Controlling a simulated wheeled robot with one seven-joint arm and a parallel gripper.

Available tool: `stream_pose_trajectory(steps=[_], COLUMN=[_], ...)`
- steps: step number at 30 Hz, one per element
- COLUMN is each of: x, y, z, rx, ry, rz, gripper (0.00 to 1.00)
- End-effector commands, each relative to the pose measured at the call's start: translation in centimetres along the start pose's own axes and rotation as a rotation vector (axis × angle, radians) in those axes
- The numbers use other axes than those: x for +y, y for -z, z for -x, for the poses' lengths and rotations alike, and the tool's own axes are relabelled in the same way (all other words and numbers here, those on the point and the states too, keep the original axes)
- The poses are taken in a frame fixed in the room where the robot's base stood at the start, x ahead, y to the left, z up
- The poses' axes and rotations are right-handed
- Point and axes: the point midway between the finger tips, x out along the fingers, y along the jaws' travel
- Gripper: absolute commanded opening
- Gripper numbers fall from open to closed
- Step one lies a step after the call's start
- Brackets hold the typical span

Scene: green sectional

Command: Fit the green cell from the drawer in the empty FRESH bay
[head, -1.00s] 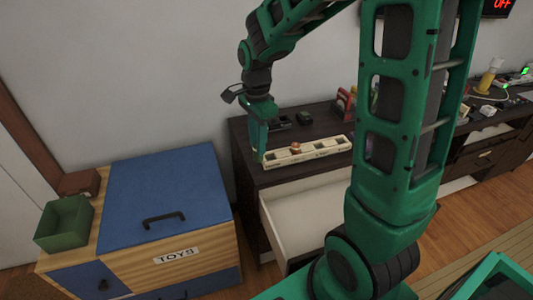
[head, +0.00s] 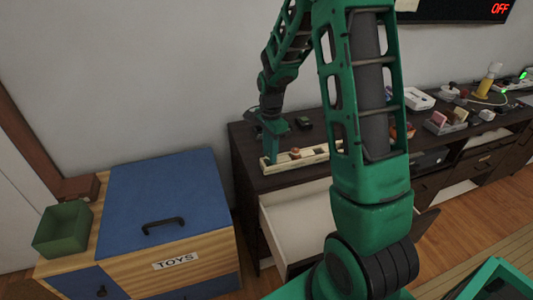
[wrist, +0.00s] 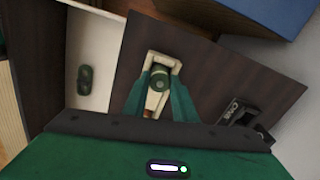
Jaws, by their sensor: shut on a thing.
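The cream bay strip (head: 318,157) lies on the dark cabinet top, and its end shows in the wrist view (wrist: 174,62). A round cell with a dark green rim and grey top (wrist: 160,79) is between my fingertips at the strip's end bay. I cannot tell how deep it sits. My gripper (head: 273,150) is shut on this green cell, over the strip's left end. An orange-brown piece (head: 296,151) sits in the strip beside it. The open white drawer (head: 297,220) holds another dark green object (wrist: 84,80). No bay label is readable.
Dark small items (wrist: 238,122) lie on the cabinet top (head: 245,150) behind the strip. A blue-topped toy chest (head: 165,195) with a green open box (head: 62,228) stands left. More items crowd the cabinet further right.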

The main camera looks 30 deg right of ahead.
Motion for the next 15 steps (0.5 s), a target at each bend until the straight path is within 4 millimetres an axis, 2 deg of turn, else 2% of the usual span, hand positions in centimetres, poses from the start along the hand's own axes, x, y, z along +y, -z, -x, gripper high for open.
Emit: stream_pose_trajectory(steps=[6, 7, 9, 15], x=[-0.16, -0.15, -0.15, -0.12], y=[0.03, 0.02, 0.01, -0.02], z=[-0.24, -0.24, -0.24, -0.24], rx=[0.001, 0.001, 0.001, 0.001], ry=[0.005, 0.005, 0.005, 0.004], rz=[0.000, 0.000, 0.000, 0.001], gripper=[0.00, 0.30, 0.44, 0.44])
